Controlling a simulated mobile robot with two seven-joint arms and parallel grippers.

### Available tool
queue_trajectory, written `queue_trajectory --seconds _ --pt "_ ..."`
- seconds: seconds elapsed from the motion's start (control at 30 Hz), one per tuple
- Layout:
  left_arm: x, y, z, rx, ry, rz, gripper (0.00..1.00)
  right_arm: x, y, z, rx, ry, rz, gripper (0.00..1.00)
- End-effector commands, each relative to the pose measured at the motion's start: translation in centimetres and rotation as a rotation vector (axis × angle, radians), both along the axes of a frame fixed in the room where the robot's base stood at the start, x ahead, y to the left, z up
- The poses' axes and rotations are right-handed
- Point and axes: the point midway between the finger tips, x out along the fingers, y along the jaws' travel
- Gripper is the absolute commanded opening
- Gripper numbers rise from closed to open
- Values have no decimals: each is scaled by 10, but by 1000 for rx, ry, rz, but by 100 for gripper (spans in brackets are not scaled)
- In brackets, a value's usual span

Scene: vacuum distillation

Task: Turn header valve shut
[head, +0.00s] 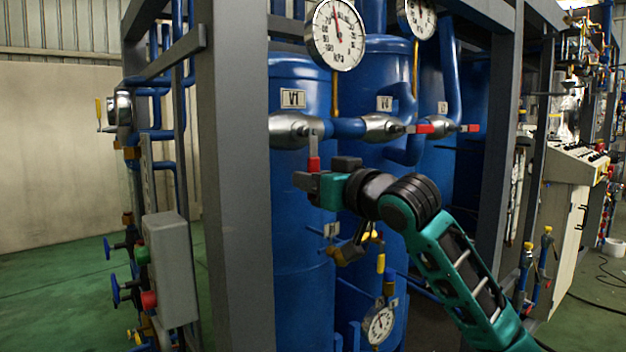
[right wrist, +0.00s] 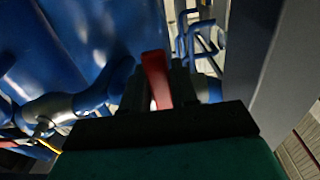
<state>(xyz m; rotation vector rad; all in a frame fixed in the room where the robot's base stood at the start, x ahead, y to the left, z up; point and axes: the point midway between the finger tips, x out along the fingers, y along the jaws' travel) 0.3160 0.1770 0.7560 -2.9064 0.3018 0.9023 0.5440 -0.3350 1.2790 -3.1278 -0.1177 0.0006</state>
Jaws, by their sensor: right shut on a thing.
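The header valve (head: 290,131) is a silver body on the horizontal blue header pipe, beside the V1 label. Its lever hangs down and ends in a red handle (head: 314,164). My right gripper (head: 307,179) is shut on this red handle, reaching in from the lower right. In the right wrist view the red handle (right wrist: 155,75) stands up at the fingers. Two more silver valves on the header have red handles (head: 425,128) pointing right. My left gripper is not in view.
A grey frame post (head: 233,180) stands close left of the valve. Blue tanks (head: 300,235) stand behind it. A pressure gauge (head: 335,35) hangs just above. A yellow-handled fitting (head: 352,248) and a lower gauge (head: 379,325) sit below my gripper.

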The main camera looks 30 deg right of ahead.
Motion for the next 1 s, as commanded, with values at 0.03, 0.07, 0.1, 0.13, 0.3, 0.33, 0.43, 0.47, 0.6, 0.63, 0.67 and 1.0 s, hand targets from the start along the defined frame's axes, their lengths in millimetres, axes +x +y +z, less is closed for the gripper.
queue_trajectory --seconds 0.03,0.07,0.1,0.13,0.3,0.33,0.43,0.47,0.6,0.63,0.67,1.0 --pt "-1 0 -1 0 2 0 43 0 2 -1 10 4 6 0" --pt "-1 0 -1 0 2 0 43 0 2 -1 11 4 6 0" --pt "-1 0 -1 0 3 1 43 0 2 -1 11 4 6 0" --pt "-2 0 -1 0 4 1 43 0 2 -1 11 4 7 0" --pt "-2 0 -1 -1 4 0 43 0 2 -1 11 4 7 38" --pt "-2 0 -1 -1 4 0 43 0 2 -1 10 3 7 41" --pt "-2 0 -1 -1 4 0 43 0 2 -1 8 3 5 49" --pt "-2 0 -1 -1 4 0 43 0 1 -1 7 1 5 49" --pt "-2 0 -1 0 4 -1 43 0 1 0 5 1 4 49" --pt "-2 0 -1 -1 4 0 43 0 1 0 5 1 4 49" --pt "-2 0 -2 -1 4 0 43 -1 1 0 5 0 4 49" --pt "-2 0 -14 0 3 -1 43 -53 -3 -3 0 0 3 49"
